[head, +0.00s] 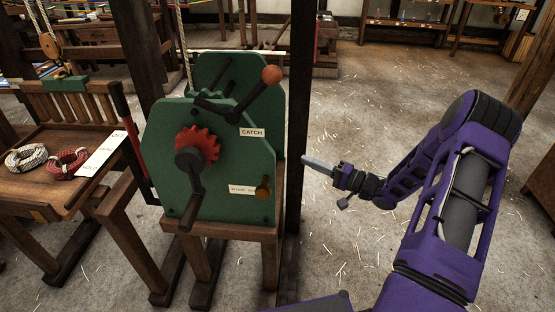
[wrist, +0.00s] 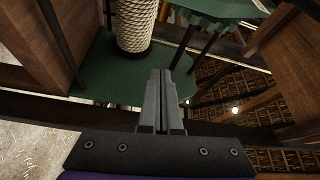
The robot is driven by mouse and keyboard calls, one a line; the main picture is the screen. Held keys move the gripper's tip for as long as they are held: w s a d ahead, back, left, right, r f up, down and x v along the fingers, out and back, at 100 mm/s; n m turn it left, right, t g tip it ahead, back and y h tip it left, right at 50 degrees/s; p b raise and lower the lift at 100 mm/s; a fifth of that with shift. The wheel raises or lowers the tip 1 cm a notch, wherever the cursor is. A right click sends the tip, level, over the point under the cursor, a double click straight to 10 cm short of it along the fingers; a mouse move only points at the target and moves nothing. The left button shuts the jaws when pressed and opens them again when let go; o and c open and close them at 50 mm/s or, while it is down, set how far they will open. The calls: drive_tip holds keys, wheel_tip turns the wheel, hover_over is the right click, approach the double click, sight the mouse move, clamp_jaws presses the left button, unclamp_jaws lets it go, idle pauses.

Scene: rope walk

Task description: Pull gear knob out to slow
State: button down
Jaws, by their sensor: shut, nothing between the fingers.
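The gear knob (head: 263,188) is a small brass-coloured knob low on the right of the green machine's front plate (head: 225,165). A white label (head: 242,189) sits just left of it; its print is too small to read surely. My gripper (head: 305,159) is shut and empty, to the right of the machine and of the dark post, apart from the knob. In the wrist view my closed fingers (wrist: 161,73) point toward green plates (wrist: 110,75) and a rope-wound drum (wrist: 135,25). I cannot make out the knob there.
A dark upright post (head: 297,120) stands between my gripper and the machine. The machine carries a red toothed wheel (head: 198,146) with a crank, an orange-knobbed lever (head: 271,76) and a CATCH label (head: 252,132). A bench (head: 70,150) with rope coils is at left. Open floor lies right.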

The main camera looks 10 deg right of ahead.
sight(266, 177)
drive_tip(key=w+a, duration=0.3)
drive_tip(key=a, duration=0.6)
drive_tip(key=shift+w+b, duration=0.15)
drive_tip(key=shift+b, duration=0.15)
drive_tip(key=shift+d+f, duration=0.1)
drive_tip(key=s, duration=0.1)
drive_tip(key=s+a+p, duration=0.1)
drive_tip(key=shift+s, duration=0.35)
drive_tip(key=shift+w, duration=0.1)
drive_tip(key=shift+w, duration=0.1)
